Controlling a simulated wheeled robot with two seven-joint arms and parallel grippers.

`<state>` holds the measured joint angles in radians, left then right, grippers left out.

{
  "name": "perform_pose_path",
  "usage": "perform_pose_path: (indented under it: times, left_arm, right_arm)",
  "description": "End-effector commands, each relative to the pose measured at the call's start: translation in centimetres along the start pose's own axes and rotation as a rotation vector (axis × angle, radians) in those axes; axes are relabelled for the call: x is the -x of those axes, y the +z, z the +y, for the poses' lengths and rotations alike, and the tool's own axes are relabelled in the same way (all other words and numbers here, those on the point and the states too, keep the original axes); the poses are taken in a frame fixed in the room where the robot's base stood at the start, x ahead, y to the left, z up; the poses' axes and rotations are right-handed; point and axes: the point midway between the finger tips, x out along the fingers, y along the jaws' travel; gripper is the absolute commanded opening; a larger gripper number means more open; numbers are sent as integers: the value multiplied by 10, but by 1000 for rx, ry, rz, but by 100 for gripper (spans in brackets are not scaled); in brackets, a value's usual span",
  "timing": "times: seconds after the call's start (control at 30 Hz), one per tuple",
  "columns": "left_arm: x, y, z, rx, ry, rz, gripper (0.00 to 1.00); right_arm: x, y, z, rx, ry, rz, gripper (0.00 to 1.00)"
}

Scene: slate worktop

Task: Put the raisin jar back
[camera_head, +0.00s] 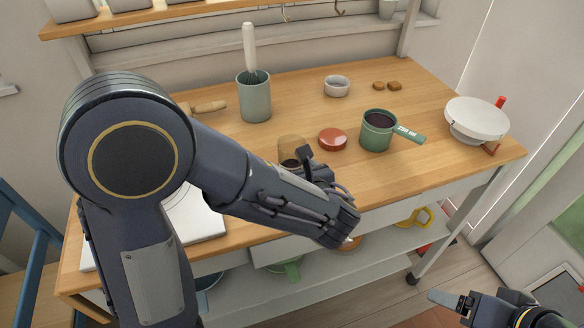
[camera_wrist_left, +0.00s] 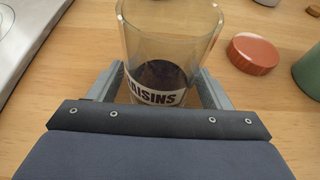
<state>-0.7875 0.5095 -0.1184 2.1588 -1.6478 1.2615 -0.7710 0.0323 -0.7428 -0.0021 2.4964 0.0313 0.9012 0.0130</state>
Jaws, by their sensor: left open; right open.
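The raisin jar (camera_wrist_left: 165,85) is clear glass with a white label reading "AISINS" and dark raisins low inside. It stands on the wooden top, open at its mouth. In the head view the jar (camera_head: 290,147) is partly hidden by my left arm. My left gripper (camera_wrist_left: 160,78) is open, with one finger on each side of the jar; I cannot tell whether they touch it. A red lid (camera_head: 332,139) lies to the right of the jar; it also shows in the wrist view (camera_wrist_left: 253,53). My right gripper (camera_head: 449,300) is open and empty, low at the right, away from the worktop.
A green pot (camera_head: 377,132) stands right of the red lid. A crock (camera_head: 254,98) with a whisk, a small bowl (camera_head: 337,87) and a white scale (camera_head: 477,117) stand farther out. A wooden shelf (camera_head: 190,11) bearing containers runs above the back.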

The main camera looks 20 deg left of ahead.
Motion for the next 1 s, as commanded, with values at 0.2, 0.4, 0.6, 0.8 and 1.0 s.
perform_pose_path:
  times: [0.2,0.4,0.6,0.8,1.0]
  left_arm:
    - [13,3,-1,1,-4,-1,72]
    - [55,4,-1,-1,-7,-1,72]
    - [95,4,-1,1,-5,-1,72]
    - [117,3,0,0,-2,-1,72]
    - [122,3,0,0,0,0,72]
  right_arm:
    - [3,-1,-1,0,0,0,75]
    - [5,-2,-2,0,0,0,75]
    - [6,-3,-3,0,0,0,75]
    - [7,-3,-3,0,0,0,75]
    - [7,-3,-3,0,0,0,75]
